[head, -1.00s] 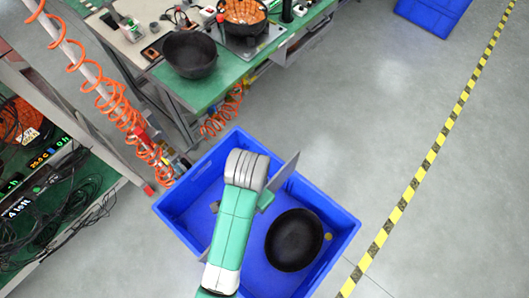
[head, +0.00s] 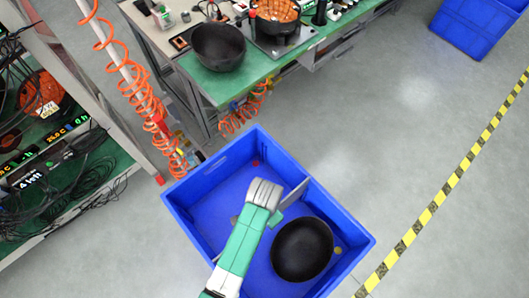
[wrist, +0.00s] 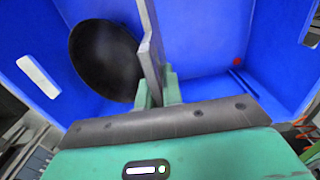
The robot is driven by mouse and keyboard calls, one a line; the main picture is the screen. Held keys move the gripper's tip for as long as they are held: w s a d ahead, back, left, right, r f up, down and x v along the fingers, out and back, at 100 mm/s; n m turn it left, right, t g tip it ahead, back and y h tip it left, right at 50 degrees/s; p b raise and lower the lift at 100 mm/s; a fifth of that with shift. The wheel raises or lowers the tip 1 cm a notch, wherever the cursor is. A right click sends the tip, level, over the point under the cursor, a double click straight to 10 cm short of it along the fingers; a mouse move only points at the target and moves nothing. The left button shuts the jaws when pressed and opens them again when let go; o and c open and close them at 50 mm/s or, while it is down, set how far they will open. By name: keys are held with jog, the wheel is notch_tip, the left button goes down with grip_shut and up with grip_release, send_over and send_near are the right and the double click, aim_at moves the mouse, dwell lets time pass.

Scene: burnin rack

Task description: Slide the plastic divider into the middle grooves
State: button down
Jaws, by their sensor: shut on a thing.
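My gripper (head: 278,220) is shut on the grey plastic divider (head: 297,197) and holds it upright over the blue bin (head: 186,218). In the wrist view the divider (wrist: 149,35) stands between the green fingers (wrist: 157,93), nearly edge-on. Its far end is close to the bin's far wall in the head view; I cannot tell whether it touches. A black wok (head: 302,249) lies in the bin, right of the divider, and it also shows in the wrist view (wrist: 104,60). The middle grooves cannot be made out, and the divider's lower edge is hidden.
A green workbench (head: 205,88) with another wok (head: 218,47) stands behind. A rack (head: 90,135) and an orange coiled hose (head: 160,128) are at the left. Open floor lies right.

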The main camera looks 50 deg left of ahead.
jog(key=shift+f+b, duration=1.25)
jog(key=shift+f, duration=3.95)
jog(key=shift+f, duration=0.2)
jog(key=c, duration=1.5)
grip_release()
jog(key=shift+c, duration=0.2)
jog(key=shift+r, duration=0.15)
notch_tip(320, 180, up, 12)
jog(key=p, duration=0.3)
jog(key=shift+w, duration=0.1)
